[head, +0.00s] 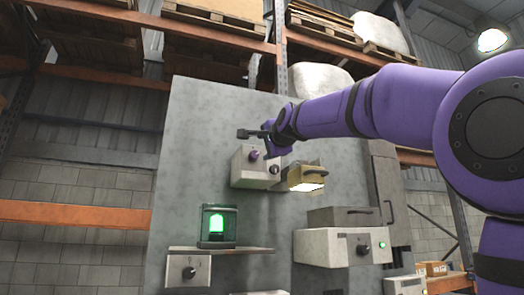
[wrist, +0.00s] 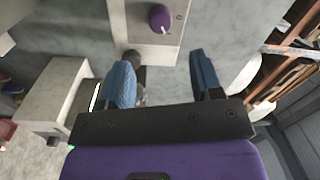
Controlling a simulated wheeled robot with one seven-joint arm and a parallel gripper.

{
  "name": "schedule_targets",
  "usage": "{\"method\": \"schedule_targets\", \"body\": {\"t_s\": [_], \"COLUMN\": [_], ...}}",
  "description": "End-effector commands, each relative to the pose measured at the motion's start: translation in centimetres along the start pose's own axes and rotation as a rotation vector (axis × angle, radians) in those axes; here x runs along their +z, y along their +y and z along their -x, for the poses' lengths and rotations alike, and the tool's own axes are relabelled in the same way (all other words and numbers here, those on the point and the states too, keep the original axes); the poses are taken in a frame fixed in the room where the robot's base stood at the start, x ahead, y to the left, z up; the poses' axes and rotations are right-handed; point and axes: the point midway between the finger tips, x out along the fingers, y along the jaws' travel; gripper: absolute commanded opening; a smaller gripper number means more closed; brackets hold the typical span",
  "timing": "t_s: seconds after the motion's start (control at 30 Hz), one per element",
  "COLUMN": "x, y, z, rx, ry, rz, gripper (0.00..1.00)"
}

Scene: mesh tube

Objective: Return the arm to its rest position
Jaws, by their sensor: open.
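My purple arm reaches in from the right in the head view. My gripper (head: 253,134) is in front of the grey panel (head: 200,118), just above a pale control box (head: 242,173) with a purple knob (head: 254,155) and a dark knob (head: 275,169). In the wrist view my gripper (wrist: 163,83) has its two blue fingers spread apart with nothing between them. The pale box (wrist: 143,15) and its purple knob (wrist: 159,18) lie beyond the fingertips. Whether any part of the gripper touches the box cannot be told.
A yellow lamp box (head: 307,177) with a handle is right of the control box. Below are a green-lit lantern (head: 217,225) on a shelf (head: 240,249), a lower knob box (head: 188,271) and a wider box (head: 330,248). Pallet racking (head: 90,215) stands behind.

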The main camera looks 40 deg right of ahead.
Motion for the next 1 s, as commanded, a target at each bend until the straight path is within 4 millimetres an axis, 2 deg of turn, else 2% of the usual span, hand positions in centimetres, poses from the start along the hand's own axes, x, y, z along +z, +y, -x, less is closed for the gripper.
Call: {"method": "schedule_targets", "body": {"t_s": [0.2, 0.8, 0.9, 0.97, 1.0], "x": [0.0, 0.1, 1.1, 2.2, 3.2], "y": [0.0, 0.1, 1.3, 3.0, 4.5], "z": [1.4, 1.5, 2.0, 2.6, 3.2], "rx": [0.000, 0.003, 0.033, 0.072, 0.106], "ry": [-0.001, -0.002, -0.025, -0.055, -0.083], "rz": [-0.001, 0.002, 0.040, 0.090, 0.134], "gripper": [0.60, 0.60, 0.60, 0.60, 0.60]}}
